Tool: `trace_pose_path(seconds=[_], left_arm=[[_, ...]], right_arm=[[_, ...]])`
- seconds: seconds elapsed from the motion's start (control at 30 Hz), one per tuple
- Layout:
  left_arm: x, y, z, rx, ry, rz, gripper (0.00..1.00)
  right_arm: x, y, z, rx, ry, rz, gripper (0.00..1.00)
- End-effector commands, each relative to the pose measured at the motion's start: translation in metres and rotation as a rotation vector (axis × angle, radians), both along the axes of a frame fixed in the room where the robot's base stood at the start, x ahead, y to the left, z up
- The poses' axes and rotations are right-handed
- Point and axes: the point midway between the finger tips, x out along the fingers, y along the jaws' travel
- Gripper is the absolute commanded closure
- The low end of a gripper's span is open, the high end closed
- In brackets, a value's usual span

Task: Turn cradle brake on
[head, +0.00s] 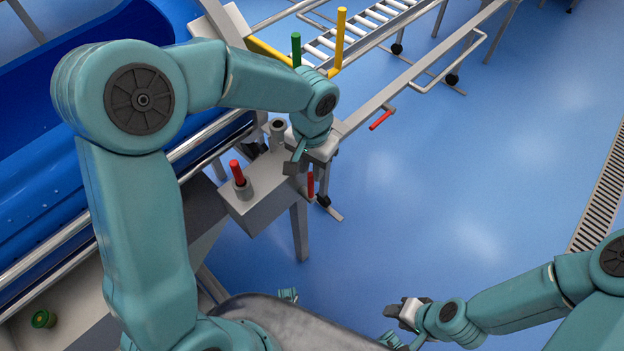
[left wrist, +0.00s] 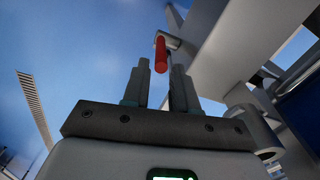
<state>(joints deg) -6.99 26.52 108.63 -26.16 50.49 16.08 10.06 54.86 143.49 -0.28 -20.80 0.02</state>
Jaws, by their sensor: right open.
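My left gripper (head: 296,168) is beside the grey post box, just left of a short red handle (head: 310,184) in the head view. In the left wrist view, my left gripper's fingers (left wrist: 161,74) stand apart with nothing between them. A red lever handle (left wrist: 160,56) shows beyond the fingertips, in line with the gap. Another red handle (head: 381,119) sticks out from the grey rail. A red-topped upright lever (head: 237,174) stands on the box. No label shows which one is the cradle brake. My right gripper (head: 398,326) is open and empty, low at the right.
A blue tub (head: 50,190) fills the left side behind chrome rails. A roller conveyor (head: 365,25) runs toward the top right, with a green handle (head: 296,48) and a yellow handle (head: 339,40) near its end. The blue floor (head: 470,190) at the right is open.

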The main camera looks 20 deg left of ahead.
Motion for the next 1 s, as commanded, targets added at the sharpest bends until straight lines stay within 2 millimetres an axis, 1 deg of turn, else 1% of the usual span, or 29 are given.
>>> trace_pose_path(seconds=[0.03, 0.1, 0.2, 0.3, 0.43, 0.67, 0.7, 0.73, 0.77, 0.93, 1.0], left_arm=[[0.0, 0.001, -0.014, 0.002, 0.004, 0.0, 0.73], [0.0, 0.001, -0.027, 0.0, 0.003, 0.0, 0.73], [0.002, 0.001, -0.041, 0.001, 0.002, 0.0, 0.73], [0.003, 0.001, -0.05, 0.0, 0.001, 0.0, 0.73], [0.004, 0.002, -0.054, 0.0, 0.0, 0.001, 0.73], [0.005, 0.001, -0.055, 0.0, -0.001, 0.001, 0.73], [0.005, 0.001, -0.055, 0.0, -0.001, 0.0, 0.86], [0.005, 0.001, -0.055, 0.0, -0.001, 0.0, 0.95], [0.005, 0.001, -0.054, 0.0, -0.001, 0.0, 1.0], [0.004, 0.001, -0.055, 0.0, -0.002, 0.0, 1.0], [0.003, 0.002, -0.057, -0.005, -0.014, 0.001, 1.0]], right_arm=[[0.0, 0.0, -0.005, 0.0, 0.0, -0.001, 0.57], [0.0, 0.0, -0.007, 0.0, 0.0, -0.001, 0.57], [0.0, 0.0, -0.01, 0.0, 0.0, 0.0, 0.57], [0.0, 0.0, -0.011, 0.0, 0.0, 0.0, 0.57], [0.0, 0.0, -0.012, 0.0, 0.0, 0.0, 0.57], [0.0, 0.0, -0.012, 0.0, 0.0, 0.0, 0.57], [0.0, 0.0, -0.012, 0.0, 0.0, 0.0, 0.57], [0.0, 0.0, -0.012, 0.0, 0.0, 0.0, 0.57], [0.0, 0.0, -0.012, 0.0, 0.0, 0.0, 0.57], [0.0, 0.0, -0.012, 0.0, 0.0, 0.0, 0.57], [0.0, 0.0, -0.018, 0.0, 0.0, 0.0, 0.57]])
